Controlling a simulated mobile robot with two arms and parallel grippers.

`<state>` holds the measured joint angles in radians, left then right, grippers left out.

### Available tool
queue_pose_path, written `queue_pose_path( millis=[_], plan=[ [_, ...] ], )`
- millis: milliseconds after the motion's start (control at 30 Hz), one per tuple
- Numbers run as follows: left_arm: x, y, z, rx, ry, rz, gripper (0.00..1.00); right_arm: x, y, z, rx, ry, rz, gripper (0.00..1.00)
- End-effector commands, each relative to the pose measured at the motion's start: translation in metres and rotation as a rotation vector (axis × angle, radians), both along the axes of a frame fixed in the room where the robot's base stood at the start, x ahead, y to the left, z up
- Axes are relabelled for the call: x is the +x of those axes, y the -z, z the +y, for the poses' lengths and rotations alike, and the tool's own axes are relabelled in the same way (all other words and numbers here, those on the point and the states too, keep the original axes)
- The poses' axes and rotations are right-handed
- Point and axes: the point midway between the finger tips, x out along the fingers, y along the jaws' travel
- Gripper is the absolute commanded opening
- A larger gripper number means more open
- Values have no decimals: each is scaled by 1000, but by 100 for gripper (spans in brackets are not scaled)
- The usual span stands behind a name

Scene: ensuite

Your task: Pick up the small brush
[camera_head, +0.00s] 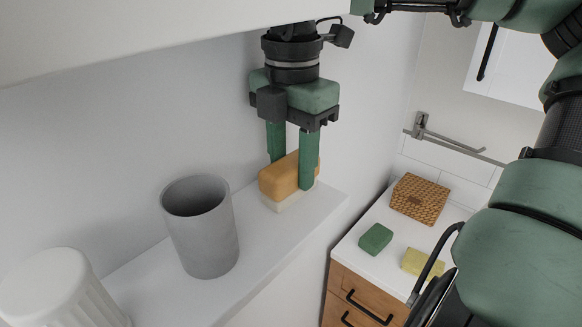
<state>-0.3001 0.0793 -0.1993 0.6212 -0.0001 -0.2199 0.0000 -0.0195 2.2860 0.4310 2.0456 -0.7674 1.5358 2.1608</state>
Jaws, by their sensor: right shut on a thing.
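The small brush (281,182) has a tan wooden top and a pale underside. It is on the white shelf (262,238), near the shelf's right end; I cannot tell whether its underside touches the shelf. My right gripper (291,172) points down from above, with its two green fingers on either side of the brush, shut on it. The fingers hide part of the brush. My left gripper is not in view.
A grey cup (202,228) stands left of the brush on the shelf, and a white ribbed container (58,290) is further left. The wall is close behind. Lower right, a counter holds a wicker box (419,198), green block (375,239) and yellow block (421,263).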

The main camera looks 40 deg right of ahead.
Motion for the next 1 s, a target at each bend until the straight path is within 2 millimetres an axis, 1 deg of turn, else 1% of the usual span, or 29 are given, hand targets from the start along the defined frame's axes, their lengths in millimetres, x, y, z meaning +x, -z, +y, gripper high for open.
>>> queue_pose_path(
  millis=[167, 367, 500, 533, 600, 867, 1000],
  plan=[
    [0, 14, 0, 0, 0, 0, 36, -3, -4, 0, -1, 3, -5, 0],
    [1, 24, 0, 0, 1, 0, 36, -2, -42, -1, -4, 5, -6, 0],
    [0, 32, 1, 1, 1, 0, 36, -3, -71, 0, -3, 4, -7, 0],
    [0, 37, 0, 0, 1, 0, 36, -12, -67, -1, 0, 0, -6, 0],
    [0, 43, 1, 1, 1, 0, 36, -27, -65, -2, -1, 0, -6, 0],
    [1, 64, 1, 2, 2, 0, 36, -81, -65, -7, 0, 0, -8, 0],
    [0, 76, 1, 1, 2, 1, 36, -113, -65, -10, -1, 0, -8, 0]
  ],
)
